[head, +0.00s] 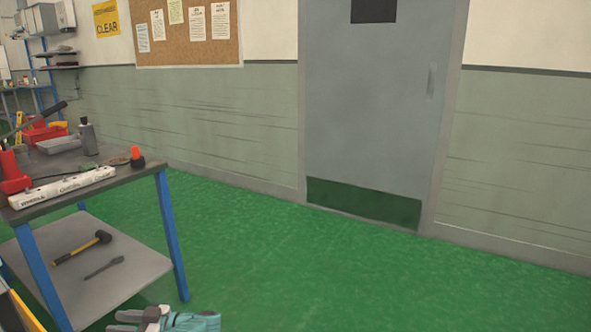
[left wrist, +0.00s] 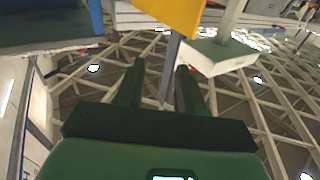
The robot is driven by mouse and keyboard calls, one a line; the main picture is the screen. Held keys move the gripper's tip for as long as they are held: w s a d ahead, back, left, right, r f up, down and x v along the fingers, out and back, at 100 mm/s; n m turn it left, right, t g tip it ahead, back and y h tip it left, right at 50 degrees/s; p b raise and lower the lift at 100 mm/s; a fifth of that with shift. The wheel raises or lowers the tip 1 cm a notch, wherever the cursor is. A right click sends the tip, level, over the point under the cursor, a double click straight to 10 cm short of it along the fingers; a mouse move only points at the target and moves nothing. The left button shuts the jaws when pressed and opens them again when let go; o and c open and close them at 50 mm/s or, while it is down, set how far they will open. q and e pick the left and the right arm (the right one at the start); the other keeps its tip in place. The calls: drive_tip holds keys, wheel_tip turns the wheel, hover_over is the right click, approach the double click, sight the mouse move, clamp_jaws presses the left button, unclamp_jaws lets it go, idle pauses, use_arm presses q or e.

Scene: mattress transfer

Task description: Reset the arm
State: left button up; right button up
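My left gripper (head: 122,321) shows at the bottom edge of the head view, just right of the workbench, partly cut off by the frame. In the left wrist view its two dark green fingers (left wrist: 162,80) stand apart with a gap between them and nothing held. My right gripper is in neither view. No mattress shows in either view.
A workbench (head: 120,180) with blue legs stands at the left, with tools on top and a hammer (head: 82,248) on its lower shelf. A grey door (head: 375,110) is in the far wall. The green floor (head: 330,265) is clear to the right.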

use_arm(q)
drive_tip(key=w+d+r+m+t+h+p, duration=0.3)
drive_tip(key=d+r+m+t+h+p, duration=0.15)
drive_tip(key=r+m+t+p, duration=0.8)
drive_tip(key=s+d+f+m+g+h+p, duration=0.2)
drive_tip(key=s+d+f+h+p, duration=0.25)
drive_tip(key=s+d+h, duration=0.35)
drive_tip(key=s+d+f+m+g+h+p, duration=0.15)
drive_tip(key=s+d+f+h+p, duration=0.3)
drive_tip(key=s+d, duration=0.5)
drive_tip(key=s+d+f+g+h, duration=0.1)
drive_tip(key=s+d+g+h, duration=0.1)
drive_tip(key=s+d, duration=0.3)
drive_tip(key=s+d+f+g+h, duration=0.1)
drive_tip(key=s+d+g+h, duration=0.2)
drive_tip(key=s, duration=0.8)
drive_tip(key=shift+s+d+g, duration=0.4)
drive_tip(key=shift+d+g, duration=0.6)
drive_tip(key=shift+d, duration=0.2)
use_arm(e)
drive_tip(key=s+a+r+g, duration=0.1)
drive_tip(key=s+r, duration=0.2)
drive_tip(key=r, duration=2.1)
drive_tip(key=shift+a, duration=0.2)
use_arm(q)
drive_tip(key=shift+w+f, duration=0.1)
drive_tip(key=shift+w, duration=0.05)
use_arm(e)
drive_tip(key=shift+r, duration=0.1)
